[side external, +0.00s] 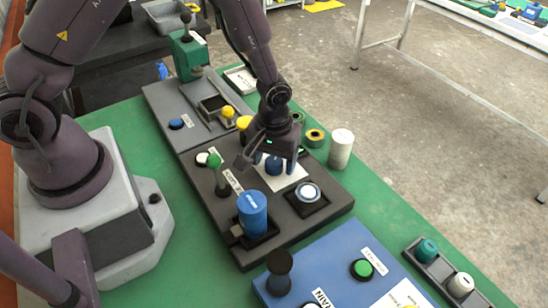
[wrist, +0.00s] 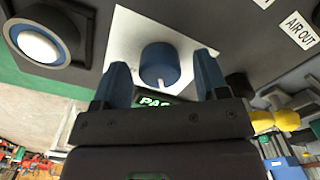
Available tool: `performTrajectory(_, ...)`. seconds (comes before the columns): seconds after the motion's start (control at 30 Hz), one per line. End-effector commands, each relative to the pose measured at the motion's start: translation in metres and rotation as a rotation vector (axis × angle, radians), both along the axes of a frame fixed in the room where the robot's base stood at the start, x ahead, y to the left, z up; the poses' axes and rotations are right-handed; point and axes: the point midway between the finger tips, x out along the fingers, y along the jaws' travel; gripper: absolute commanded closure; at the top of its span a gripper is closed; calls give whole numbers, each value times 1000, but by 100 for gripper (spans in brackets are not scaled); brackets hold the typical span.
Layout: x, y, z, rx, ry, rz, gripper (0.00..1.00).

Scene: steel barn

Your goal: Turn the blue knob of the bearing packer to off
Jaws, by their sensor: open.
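The blue knob (wrist: 160,62) sits on a white plate (wrist: 126,40) on the dark grey panel. A small pale mark shows at its lower edge in the wrist view. In the side view the knob (side external: 274,167) is partly covered by my gripper (side external: 275,158). My gripper (wrist: 162,72) is open, with one blue finger on each side of the knob and a gap visible on both sides. I cannot tell how deep the fingertips reach along it. A label starting "PA" (wrist: 153,101) below the knob is partly hidden by my gripper.
A round white-and-blue button (side external: 308,192) sits near the knob. A blue cylinder (side external: 252,215), a green-topped lever (side external: 215,162) and yellow knobs (side external: 228,113) stand on the grey panels. A blue panel (side external: 340,275) lies in front.

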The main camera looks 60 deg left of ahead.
Motion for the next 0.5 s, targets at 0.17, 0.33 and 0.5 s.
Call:
performTrajectory(0.17, 0, 0, -1, 0, -1, 0, 33)
performTrajectory(0.33, 0, 0, -1, 0, -1, 0, 51)
performTrajectory(0.5, 0, 0, -1, 0, -1, 0, 82)
